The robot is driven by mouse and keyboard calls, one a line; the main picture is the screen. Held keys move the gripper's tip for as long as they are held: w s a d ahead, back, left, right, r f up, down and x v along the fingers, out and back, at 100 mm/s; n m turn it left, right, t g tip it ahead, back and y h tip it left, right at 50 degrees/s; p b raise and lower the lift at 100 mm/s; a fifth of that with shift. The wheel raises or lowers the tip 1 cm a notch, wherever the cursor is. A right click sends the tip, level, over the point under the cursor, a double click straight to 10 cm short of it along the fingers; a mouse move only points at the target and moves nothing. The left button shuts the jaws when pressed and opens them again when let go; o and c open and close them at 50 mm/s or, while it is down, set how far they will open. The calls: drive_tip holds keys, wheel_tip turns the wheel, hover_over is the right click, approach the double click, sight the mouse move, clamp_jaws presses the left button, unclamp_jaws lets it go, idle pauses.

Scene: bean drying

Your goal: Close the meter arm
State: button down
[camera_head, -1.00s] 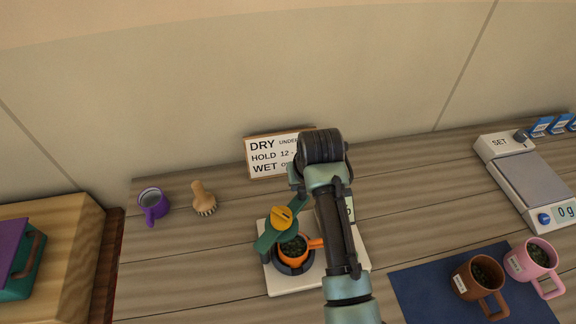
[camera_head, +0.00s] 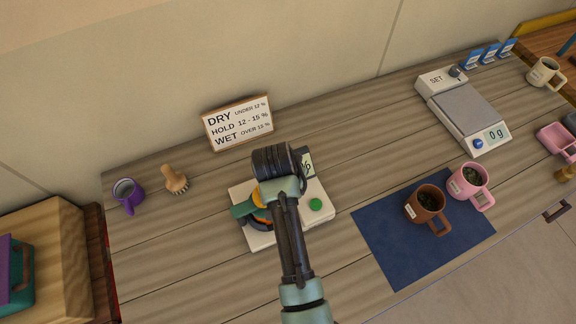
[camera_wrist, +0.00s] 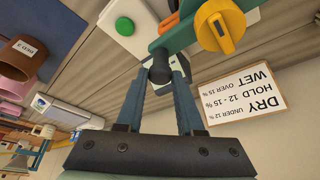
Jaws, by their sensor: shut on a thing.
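The meter has a white base (camera_head: 324,193) with a round green button (camera_head: 316,205); in the wrist view the button (camera_wrist: 125,26) shows at the top. The teal meter arm (camera_wrist: 178,39) carries a yellow knob (camera_wrist: 221,32). My gripper (camera_wrist: 160,72) is shut on the dark round end (camera_wrist: 160,70) of the meter arm. In the head view my own arm hides the fingers and much of the meter. I cannot tell how far the meter arm is lowered.
A sign (camera_head: 238,123) stands behind the meter. A purple mug (camera_head: 128,196) and a brush (camera_head: 174,180) are at left. A blue mat (camera_head: 385,245) at right bears a brown mug (camera_head: 424,208) and a pink mug (camera_head: 467,184). A scale (camera_head: 468,115) stands beyond.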

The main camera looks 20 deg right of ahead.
drive_tip(key=c, duration=0.6)
unclamp_jaws()
drive_tip(key=shift+o, duration=0.2)
drive_tip(key=b+v, duration=0.2)
drive_tip(key=v, duration=1.1)
drive_tip(key=shift+a, duration=0.1)
